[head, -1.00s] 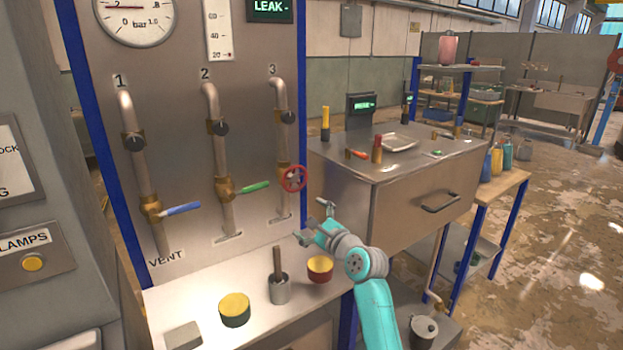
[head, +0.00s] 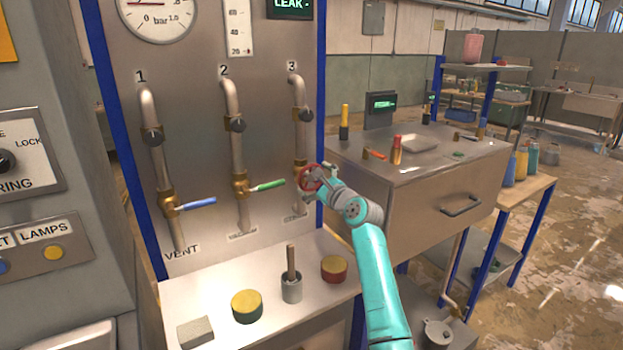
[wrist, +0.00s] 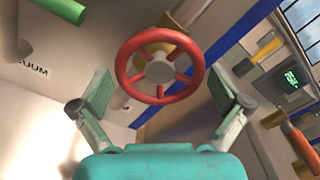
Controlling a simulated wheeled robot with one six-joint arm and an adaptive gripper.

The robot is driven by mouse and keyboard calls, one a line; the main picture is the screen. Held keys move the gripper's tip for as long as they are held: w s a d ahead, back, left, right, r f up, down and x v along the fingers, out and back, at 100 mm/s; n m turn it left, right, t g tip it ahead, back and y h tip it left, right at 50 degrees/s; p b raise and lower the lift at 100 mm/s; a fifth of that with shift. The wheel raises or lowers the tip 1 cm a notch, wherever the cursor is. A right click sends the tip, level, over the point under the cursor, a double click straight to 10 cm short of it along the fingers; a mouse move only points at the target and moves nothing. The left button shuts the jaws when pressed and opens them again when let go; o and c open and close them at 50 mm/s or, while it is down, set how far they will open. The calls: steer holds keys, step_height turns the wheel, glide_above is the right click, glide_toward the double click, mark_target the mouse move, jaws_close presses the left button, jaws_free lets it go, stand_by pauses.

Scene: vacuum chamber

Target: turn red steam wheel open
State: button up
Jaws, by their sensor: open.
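The red steam wheel (head: 311,179) sits on pipe 3 of the upright panel, on a brass valve body. It also shows large in the wrist view (wrist: 160,66), as a red rim with spokes around a grey hub. My gripper (head: 320,178) is at the wheel in the head view and partly covers its right side. In the wrist view my gripper (wrist: 162,100) is open, with one finger left and one right of the wheel's lower part. Both pads look apart from the rim. Whether the fingertips reach the rim's depth is hard to tell.
Pipe 2 has a green lever (head: 267,186) and pipe 1 a blue lever (head: 196,204). Below stand a yellow-topped tin (head: 247,306), a grey cup with a rod (head: 291,288) and a red tin (head: 334,269). A steel cabinet (head: 415,210) stands to the right.

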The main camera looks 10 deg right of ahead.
steer(key=shift+w+a, duration=0.25)
steer(key=shift+w, duration=0.45)
steer(key=c, duration=0.8)
